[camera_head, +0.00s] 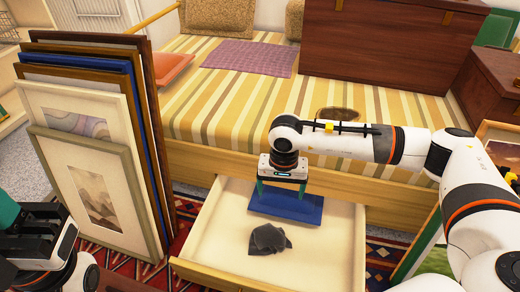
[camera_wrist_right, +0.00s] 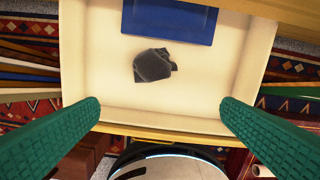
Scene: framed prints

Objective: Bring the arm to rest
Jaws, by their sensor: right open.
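My right arm reaches in from the right in the head view. Its gripper (camera_head: 281,190) is open and empty, with green fingers apart, above the open drawer (camera_head: 335,240). The wrist view also shows the two fingers (camera_wrist_right: 160,108) wide apart with nothing between them. A flat blue item (camera_head: 288,206) lies in the drawer, below the gripper in the head view. A crumpled dark grey cloth (camera_head: 267,240) lies in front of it; it also shows in the wrist view (camera_wrist_right: 153,66). My left gripper (camera_head: 12,214) is partly in view at the lower left edge.
Several framed prints (camera_head: 90,190) lean upright on the left, beside the drawer. A striped bed (camera_head: 235,110) stands above the drawer, bearing a brown chest (camera_head: 385,45) and a purple cloth (camera_head: 250,57). More frames (camera_head: 500,150) stand at right. A patterned rug (camera_head: 385,262) covers the floor.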

